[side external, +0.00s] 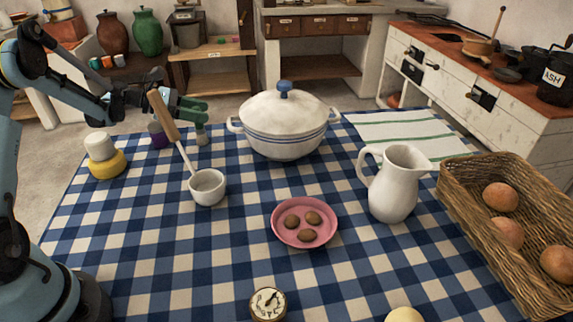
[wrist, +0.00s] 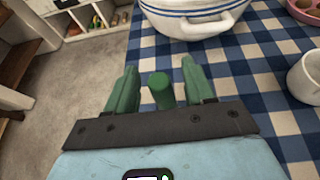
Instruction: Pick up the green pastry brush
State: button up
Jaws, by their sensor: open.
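The green pastry brush shows in the wrist view as a round green handle end (wrist: 161,90) between my fingers. My gripper (side external: 203,110) has green fingers and is open. In the wrist view, the fingers of my gripper (wrist: 158,67) lie on either side of the handle, with a gap on each side. The rest of the brush is mostly hidden by the fingers.
A white pot (side external: 285,125) stands right of my gripper. A wooden-handled ladle (side external: 207,187) rises in front of it. A purple item (side external: 158,134) and a yellow-and-white container (side external: 105,160) are at left. A pink plate (side external: 304,222), white jug (side external: 393,185) and basket (side external: 470,225) are farther right.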

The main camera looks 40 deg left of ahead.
jog(key=shift+c, duration=0.3)
grip_shut()
jog(key=shift+r, duration=0.1)
